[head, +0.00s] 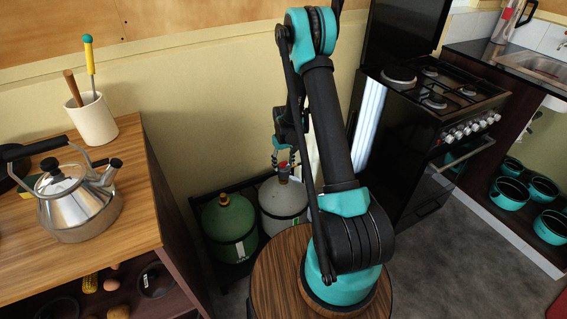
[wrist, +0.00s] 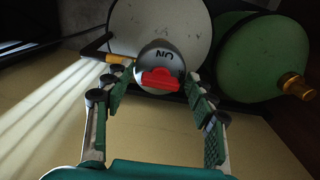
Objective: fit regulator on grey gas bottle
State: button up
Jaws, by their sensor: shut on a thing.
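The grey gas bottle (head: 284,199) stands in a dark rack below my gripper (head: 283,162). Its pale round top (wrist: 198,30) fills the upper middle of the wrist view. My gripper (wrist: 160,84) is shut on the regulator, a grey round body (wrist: 163,52) with a red lever and dark lettering. In the head view the regulator (head: 283,174) shows as a small red and dark shape over the top of the grey bottle. The regulator hides the bottle's valve, so I cannot tell whether the two touch.
A green gas bottle (head: 228,226) stands left of the grey one; its brass valve (wrist: 296,85) sticks out in the wrist view. A wooden counter (head: 128,190) with a kettle (head: 75,205) is at left. A black stove (head: 420,125) stands at right, with floor clear before it.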

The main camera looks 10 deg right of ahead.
jog(key=o, duration=1.6)
jog(key=shift+c, duration=0.2)
notch_tip(320, 180, up, 12)
jog(key=s+d+r+m+t, duration=0.25)
jog(key=s+r, duration=0.75)
jog(key=s, duration=0.5)
jog(key=s+d+t, duration=0.1)
jog(key=s, duration=1.4)
jog(key=shift+s+d+f+m+t, duration=0.25)
jog(key=shift+d+m+t, duration=0.1)
jog(key=shift+m, duration=0.1)
